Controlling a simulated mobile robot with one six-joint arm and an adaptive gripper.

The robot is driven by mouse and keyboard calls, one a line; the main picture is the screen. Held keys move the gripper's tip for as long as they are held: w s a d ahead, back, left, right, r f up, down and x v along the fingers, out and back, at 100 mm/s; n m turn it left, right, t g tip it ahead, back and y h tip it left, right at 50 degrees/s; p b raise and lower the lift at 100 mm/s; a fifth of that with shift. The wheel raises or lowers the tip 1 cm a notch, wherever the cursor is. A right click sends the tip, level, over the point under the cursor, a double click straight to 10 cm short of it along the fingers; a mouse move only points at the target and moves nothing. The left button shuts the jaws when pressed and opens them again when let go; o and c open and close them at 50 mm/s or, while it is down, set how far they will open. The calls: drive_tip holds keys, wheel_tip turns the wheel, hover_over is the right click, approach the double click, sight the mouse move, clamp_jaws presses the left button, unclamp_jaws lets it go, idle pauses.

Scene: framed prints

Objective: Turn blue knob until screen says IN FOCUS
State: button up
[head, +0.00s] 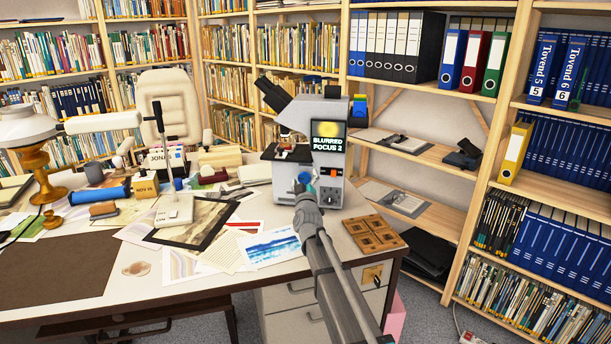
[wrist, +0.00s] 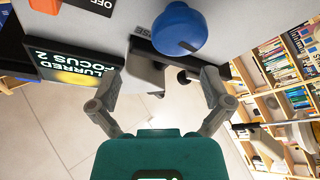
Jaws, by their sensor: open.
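A white microscope (head: 322,110) with black eyepieces stands on the desk. Its screen (head: 328,137) reads "BLURRED FOCUS 2"; the same screen is upside down at the left of the wrist view (wrist: 68,65). The blue knob (head: 305,178) is low on the microscope's front, partly hidden by my gripper in the head view. In the wrist view the round blue knob (wrist: 180,28) is at the top, beyond my fingertips and slightly right of their middle. My gripper (wrist: 162,76) is open, with its two grey fingers spread and nothing visible between them.
An orange part (wrist: 45,5) and a black label reading "OFF" (wrist: 98,6) are near the knob on the microscope. A brown tiled board (head: 372,234) lies on the desk right of my arm. Prints and papers (head: 270,247) lie to the left. Bookshelves stand behind.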

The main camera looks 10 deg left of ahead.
sight(304, 180)
drive_tip(key=shift+n+y, duration=0.3)
drive_tip(key=shift+n, duration=0.5)
drive_tip(key=s+r+p, duration=0.1)
drive_tip(key=s+r, duration=0.1)
drive_tip(key=s+d+r+p, duration=0.1)
drive_tip(key=p, duration=0.1)
drive_tip(key=shift+s+r, duration=0.35)
drive_tip(key=shift+f, duration=0.15)
wheel_tip(304, 180, down, 8)
drive_tip(key=b, duration=0.8)
drive_tip(key=shift+p+x, duration=1.2)
drive_tip(key=shift+x, duration=2.65)
drive_tip(key=c, duration=1.1)
drive_tip(key=shift+c, duration=0.2)
